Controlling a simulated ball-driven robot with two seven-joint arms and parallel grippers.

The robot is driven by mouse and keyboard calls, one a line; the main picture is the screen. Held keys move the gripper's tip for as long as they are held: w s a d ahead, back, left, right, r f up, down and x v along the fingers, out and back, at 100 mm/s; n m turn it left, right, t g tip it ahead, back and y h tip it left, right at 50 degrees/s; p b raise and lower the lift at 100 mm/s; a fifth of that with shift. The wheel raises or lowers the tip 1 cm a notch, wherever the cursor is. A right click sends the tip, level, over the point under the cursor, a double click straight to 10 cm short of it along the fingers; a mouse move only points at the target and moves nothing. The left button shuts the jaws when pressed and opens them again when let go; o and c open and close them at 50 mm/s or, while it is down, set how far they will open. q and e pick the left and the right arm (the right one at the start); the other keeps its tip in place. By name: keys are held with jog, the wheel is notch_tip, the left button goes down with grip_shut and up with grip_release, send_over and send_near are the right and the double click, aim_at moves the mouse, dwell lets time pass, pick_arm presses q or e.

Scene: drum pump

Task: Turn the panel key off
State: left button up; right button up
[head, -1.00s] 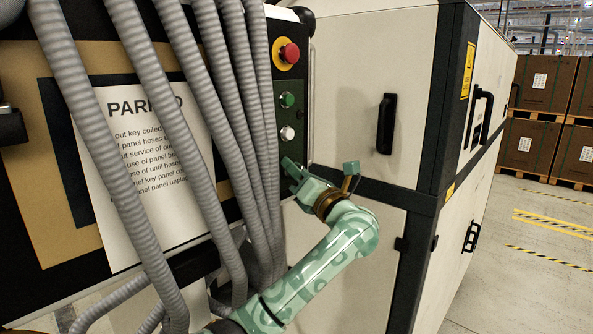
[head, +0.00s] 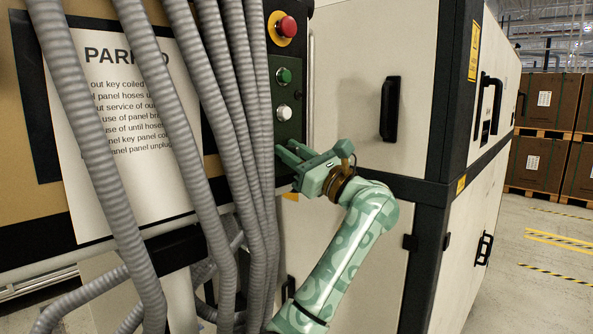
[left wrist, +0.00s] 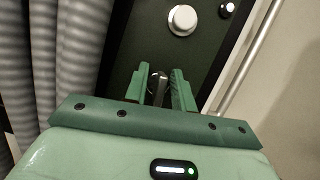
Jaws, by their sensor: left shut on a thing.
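The dark green control panel (head: 287,75) carries a red mushroom button (head: 287,26) on a yellow ring, a green button (head: 284,75) and a white button (head: 284,113). My left gripper (head: 284,159) is at the panel's lower end, below the white button. In the left wrist view its two green fingers (left wrist: 159,90) stand on either side of a small metallic key (left wrist: 158,82) and are shut on it. The key's turn angle is hard to read, and the fingers hide it in the head view. The white button (left wrist: 183,20) shows just beyond the fingers. My right gripper is out of view.
Several grey corrugated hoses (head: 215,120) hang close left of the panel, in front of a printed notice (head: 125,135). A pale cabinet with a black handle (head: 390,108) stands to the right. Boxes (head: 540,105) stand far right beyond open floor.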

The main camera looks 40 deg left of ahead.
pick_arm(q)
jog(key=n+b, duration=0.1)
jog(key=n+g, duration=0.1)
jog(key=n+g+b, duration=0.1)
jog(key=n, duration=0.1)
jog(key=shift+f+h+b, duration=0.3)
jog(key=shift+h, duration=0.1)
jog(key=shift+r+n+g+b, duration=0.1)
jog(key=shift+n+g+b, duration=0.4)
jog(key=shift+n, duration=0.4)
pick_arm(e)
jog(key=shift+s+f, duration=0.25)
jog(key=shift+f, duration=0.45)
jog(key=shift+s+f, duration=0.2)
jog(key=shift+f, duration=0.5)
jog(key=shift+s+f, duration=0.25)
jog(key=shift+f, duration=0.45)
pick_arm(q)
jog(key=o, duration=0.6)
jog(key=shift+d+r, duration=0.1)
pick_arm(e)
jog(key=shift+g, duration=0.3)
pick_arm(q)
jog(key=v, duration=1.6)
jog(key=shift+d, duration=0.2)
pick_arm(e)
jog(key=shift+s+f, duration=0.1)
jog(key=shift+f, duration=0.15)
pick_arm(q)
jog(key=shift+w+r, duration=0.1)
